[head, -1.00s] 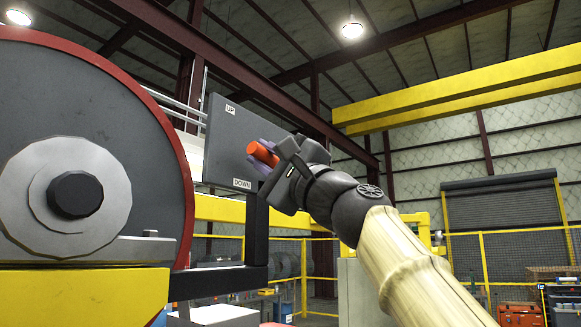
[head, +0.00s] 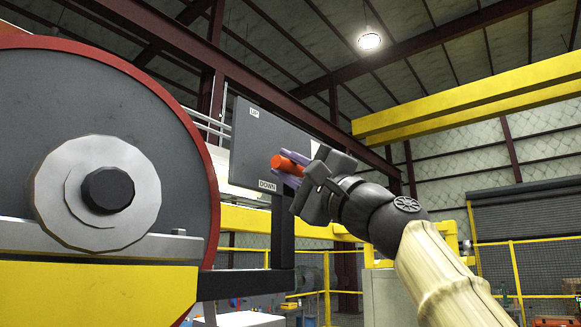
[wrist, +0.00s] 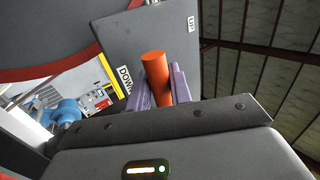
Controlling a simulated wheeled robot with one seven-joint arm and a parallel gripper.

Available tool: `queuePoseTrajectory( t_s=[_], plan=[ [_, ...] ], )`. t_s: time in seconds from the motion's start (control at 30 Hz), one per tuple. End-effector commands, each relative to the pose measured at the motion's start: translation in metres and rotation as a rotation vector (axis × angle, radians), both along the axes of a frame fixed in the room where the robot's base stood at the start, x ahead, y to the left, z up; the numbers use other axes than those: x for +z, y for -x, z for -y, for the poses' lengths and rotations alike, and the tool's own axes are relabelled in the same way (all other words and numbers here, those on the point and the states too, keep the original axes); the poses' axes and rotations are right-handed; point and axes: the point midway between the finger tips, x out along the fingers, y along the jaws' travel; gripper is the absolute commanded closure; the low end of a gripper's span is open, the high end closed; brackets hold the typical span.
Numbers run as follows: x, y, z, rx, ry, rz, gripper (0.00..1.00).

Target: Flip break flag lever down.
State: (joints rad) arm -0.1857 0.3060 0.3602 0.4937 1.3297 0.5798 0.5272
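The break flag lever is an orange cylinder (head: 289,163) sticking out from a dark grey panel (head: 245,145). The panel has an UP label (head: 254,112) near its top and a DOWN label (head: 267,185) near its bottom edge. My gripper (head: 287,165) has its purple fingers on either side of the lever, apparently shut on it. In the wrist view, the lever (wrist: 156,76) stands between both fingers (wrist: 159,86), and the DOWN label (wrist: 124,79) lies just left of them. The lever's base is hidden.
A large grey reel with a red rim (head: 205,150) and a pale hub stands close on the left. A dark post and bar (head: 245,283) run below the panel. Yellow fencing (head: 516,285) stands in the back right. Open air lies right of the panel.

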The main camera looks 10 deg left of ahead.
Motion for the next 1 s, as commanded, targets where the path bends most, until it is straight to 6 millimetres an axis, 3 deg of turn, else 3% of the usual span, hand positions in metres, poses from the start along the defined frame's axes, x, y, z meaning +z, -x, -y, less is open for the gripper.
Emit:
queuePoseTrajectory(
  t_s=[0.03, 0.1, 0.53, 1.0],
  plan=[
    [-0.001, 0.0, -0.001, 0.0, 0.003, 0.0, 0.7],
    [-0.001, 0.0, -0.001, 0.001, 0.002, 0.0, 0.6],
    [-0.006, 0.002, 0.005, -0.001, 0.0, 0.0, 0.6],
    [-0.041, 0.021, 0.047, -0.004, 0.0, 0.0, 0.6]
  ],
)
